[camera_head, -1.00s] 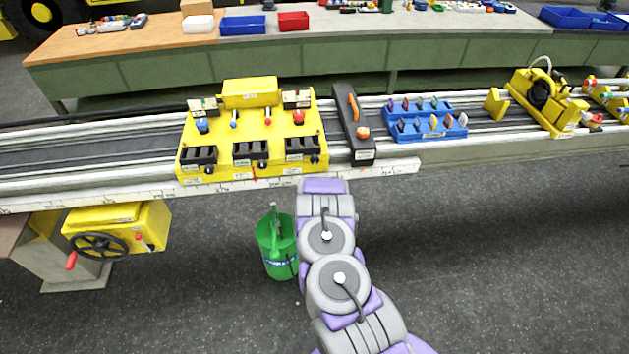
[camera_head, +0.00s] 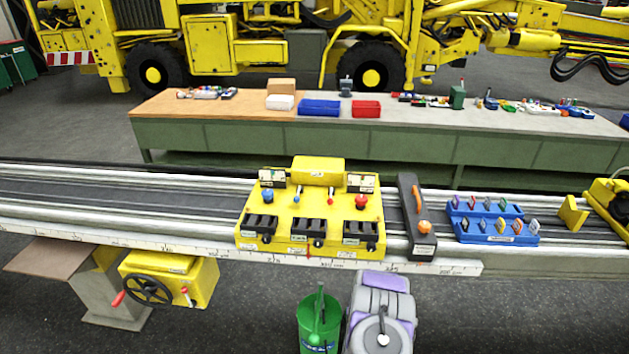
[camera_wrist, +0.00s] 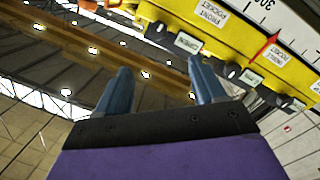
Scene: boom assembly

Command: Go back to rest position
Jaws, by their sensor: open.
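My gripper (camera_wrist: 160,90) shows in the wrist view with its two blue fingers apart and nothing between them. Beyond the fingers, the wrist view has the yellow control box (camera_wrist: 225,32) with labels and black knobs at the upper right. In the head view my grey and purple arm stands at the bottom, just right of the green bucket (camera_head: 319,320); my fingers do not show there. The yellow box (camera_head: 310,205) sits on the rail above and left of my arm. My arm is apart from it in the picture.
The rail (camera_head: 120,205) runs across the scene with a ruler edge. On it are a black case (camera_head: 415,215) with an orange handle and a blue tray (camera_head: 493,222) of colored pieces. A handwheel unit (camera_head: 170,280) is below left. A workbench (camera_head: 400,140) and yellow vehicle stand behind.

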